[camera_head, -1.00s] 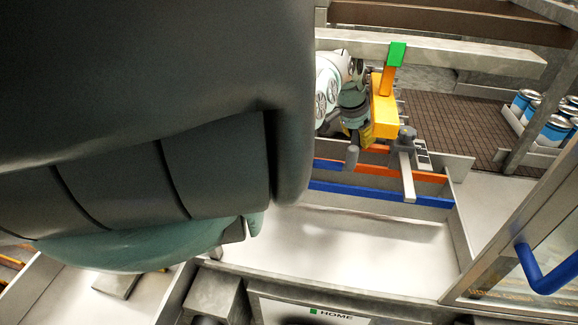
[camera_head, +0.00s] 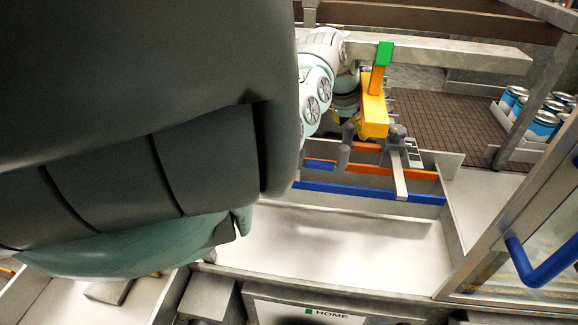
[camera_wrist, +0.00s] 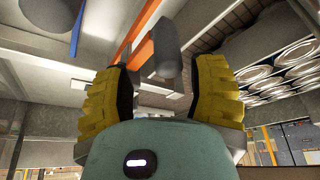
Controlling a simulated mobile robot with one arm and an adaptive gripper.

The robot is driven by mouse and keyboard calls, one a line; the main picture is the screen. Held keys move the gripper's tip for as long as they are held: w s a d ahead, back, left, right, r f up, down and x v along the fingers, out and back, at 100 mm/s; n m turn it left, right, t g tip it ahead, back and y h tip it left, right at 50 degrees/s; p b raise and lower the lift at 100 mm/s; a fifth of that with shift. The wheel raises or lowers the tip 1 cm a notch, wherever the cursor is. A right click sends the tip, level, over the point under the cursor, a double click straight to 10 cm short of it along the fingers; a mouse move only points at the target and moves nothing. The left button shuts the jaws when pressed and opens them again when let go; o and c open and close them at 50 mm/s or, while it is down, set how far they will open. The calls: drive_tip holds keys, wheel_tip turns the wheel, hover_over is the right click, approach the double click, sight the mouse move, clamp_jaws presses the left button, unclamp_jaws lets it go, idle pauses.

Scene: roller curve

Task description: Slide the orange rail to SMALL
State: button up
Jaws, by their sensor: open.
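The orange rail (camera_head: 405,174) runs across the tray-like frame in the head view, behind the blue rail (camera_head: 340,189). A grey post (camera_head: 345,148) stands by the orange rail. The grey post (camera_wrist: 169,58) shows between and beyond the fingertips; contact is not visible. The orange rail (camera_wrist: 138,36) passes just left of the post there. No SMALL mark is readable.
A yellow block (camera_head: 374,115) with a green top (camera_head: 385,53) hangs above the rails. A grey crossbar (camera_head: 399,176) reaches over the blue rail. Blue cans (camera_head: 542,123) stand at right. A door with a blue handle (camera_head: 532,262) is lower right. The pale tray floor (camera_head: 330,238) is clear.

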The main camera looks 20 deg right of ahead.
drive_tip(key=a+v, duration=0.1)
drive_tip(key=v, duration=0.7)
drive_tip(key=shift+w, duration=0.65)
drive_tip(key=shift+a, duration=0.1)
